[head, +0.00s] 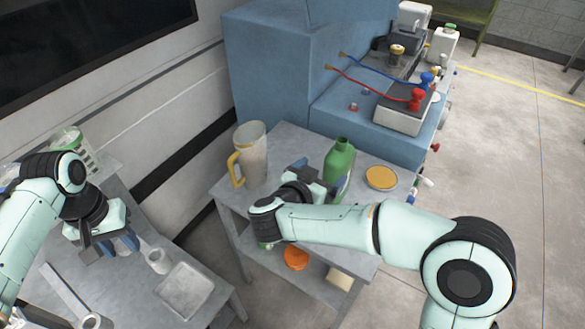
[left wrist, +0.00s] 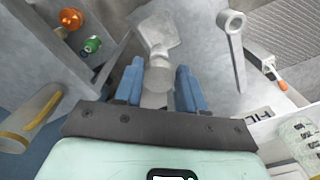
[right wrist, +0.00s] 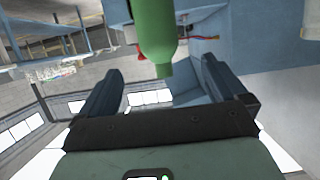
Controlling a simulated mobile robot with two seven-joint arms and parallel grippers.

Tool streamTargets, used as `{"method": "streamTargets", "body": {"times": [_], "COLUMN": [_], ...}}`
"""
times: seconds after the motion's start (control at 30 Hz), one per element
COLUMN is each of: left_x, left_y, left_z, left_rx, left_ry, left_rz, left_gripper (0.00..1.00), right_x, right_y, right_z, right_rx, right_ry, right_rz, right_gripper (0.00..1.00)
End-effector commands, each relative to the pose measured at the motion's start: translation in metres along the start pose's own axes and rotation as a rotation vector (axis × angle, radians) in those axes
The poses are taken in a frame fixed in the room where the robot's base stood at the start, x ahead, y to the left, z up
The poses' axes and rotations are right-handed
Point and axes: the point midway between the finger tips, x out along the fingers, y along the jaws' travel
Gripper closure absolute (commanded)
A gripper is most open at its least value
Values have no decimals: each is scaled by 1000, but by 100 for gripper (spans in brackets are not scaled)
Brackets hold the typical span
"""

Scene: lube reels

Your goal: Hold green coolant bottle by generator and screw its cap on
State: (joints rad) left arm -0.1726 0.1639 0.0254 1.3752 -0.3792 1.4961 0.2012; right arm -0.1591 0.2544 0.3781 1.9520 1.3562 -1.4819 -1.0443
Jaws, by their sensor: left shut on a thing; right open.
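The green bottle (head: 338,165) stands upright on the grey cart, in front of the blue machine; its neck looks uncapped. My right gripper (head: 305,178) is open beside it, at its left. In the right wrist view the bottle (right wrist: 155,35) lies beyond the open, empty fingers (right wrist: 158,85). My left gripper (head: 128,243) is low over the left bench, shut on a small grey piece; a pale grey cylinder (left wrist: 158,75) shows just past its fingers (left wrist: 158,85). I cannot make out the bottle's cap for certain; a small green object (left wrist: 92,44) shows in the left wrist view.
A beige jug (head: 252,150) with a yellow handle and an amber round dish (head: 381,178) share the cart top. An orange object (head: 296,258) is on its lower shelf. A square grey tray (head: 185,290) lies on the left bench. The blue machine (head: 270,75) stands behind the cart.

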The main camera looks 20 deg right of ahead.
Motion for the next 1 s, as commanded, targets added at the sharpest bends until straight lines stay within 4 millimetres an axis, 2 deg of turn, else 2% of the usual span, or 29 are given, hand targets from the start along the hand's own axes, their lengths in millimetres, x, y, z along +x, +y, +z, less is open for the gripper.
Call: {"method": "streamTargets", "body": {"times": [0.27, 0.5, 0.67, 1.0], "left_x": [0, 2, 3, 3], "left_y": [0, 0, 0, 0], "left_z": [0, 0, 0, 0], "left_rx": [0, 0, 0, 0], "left_ry": [0, -1, -1, -1], "left_rz": [0, 0, 0, 0], "left_gripper": [88, 88, 88, 88], "right_x": [6, 47, 66, 69], "right_y": [0, 1, 1, 0], "right_z": [0, 1, 0, 0], "right_rx": [0, 0, 0, 0], "right_ry": [-1, -1, 0, 0], "right_rz": [2, 4, 2, 0], "right_gripper": [1, 1, 1, 1]}}
